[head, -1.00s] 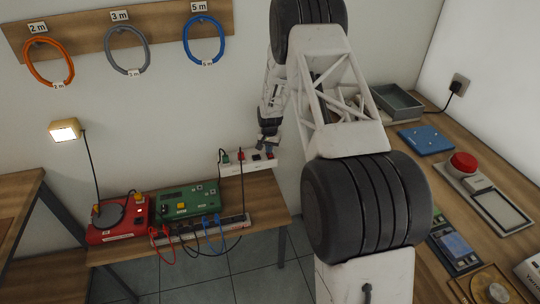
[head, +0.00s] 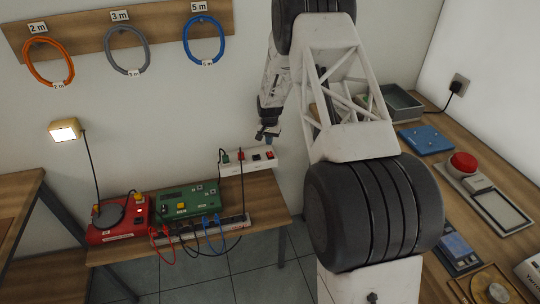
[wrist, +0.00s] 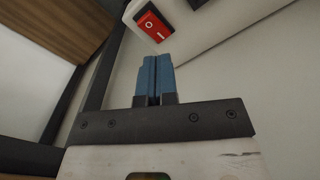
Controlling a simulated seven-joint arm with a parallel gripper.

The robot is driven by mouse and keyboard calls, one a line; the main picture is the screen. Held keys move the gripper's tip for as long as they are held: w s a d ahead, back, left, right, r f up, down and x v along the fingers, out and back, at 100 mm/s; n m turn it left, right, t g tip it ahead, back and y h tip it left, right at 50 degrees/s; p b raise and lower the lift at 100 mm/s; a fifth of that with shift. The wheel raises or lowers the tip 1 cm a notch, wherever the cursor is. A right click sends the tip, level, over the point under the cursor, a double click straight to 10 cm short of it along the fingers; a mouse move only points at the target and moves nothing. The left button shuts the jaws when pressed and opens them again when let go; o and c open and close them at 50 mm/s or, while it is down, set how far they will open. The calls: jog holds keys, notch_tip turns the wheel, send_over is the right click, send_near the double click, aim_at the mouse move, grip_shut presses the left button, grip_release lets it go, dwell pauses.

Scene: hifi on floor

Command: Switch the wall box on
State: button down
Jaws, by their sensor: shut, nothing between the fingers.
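The wall box (head: 233,168) is a long white strip on the wall above the low bench, with a red switch (head: 269,154) at its right end. In the wrist view the white box (wrist: 195,22) shows at the top, with a red rocker switch (wrist: 153,24) marked O and I. I cannot tell which side of the rocker is pressed. My gripper (head: 269,139) is shut and empty, just above the box's right end. Its blue fingertips (wrist: 155,62) point at the rocker in the wrist view and look a little apart from it.
Below, the bench (head: 268,190) carries a red device (head: 105,235), a green device (head: 180,204) and a power strip (head: 235,222). A lit lamp (head: 64,130) hangs on the wall. Another worktop (head: 490,225) lies at the right.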

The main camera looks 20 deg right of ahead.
aim_at(269, 152)
jog(key=shift+r, duration=0.95)
jog(key=s+a+r+n+t, duration=0.1)
jog(key=s+a+r, duration=0.2)
jog(key=s+r, duration=1.05)
jog(key=s+a+r+n, duration=0.2)
jog(key=s+r, duration=0.8)
jog(key=r, duration=0.7)
jog(key=s+a+r+n, duration=0.1)
jog(key=s+r, duration=0.1)
jog(key=s, duration=1)
jog(key=s+a+r+n+t, duration=0.1)
jog(key=s+r, duration=0.1)
jog(key=s, duration=1)
jog(key=s+a+r, duration=0.1)
jog(key=s+r, duration=0.1)
jog(key=s, duration=1.1)
jog(key=shift+a+r+n+t, duration=0.25)
jog(key=shift+a+n+t, duration=0.05)
jog(key=shift+n, duration=0.1)
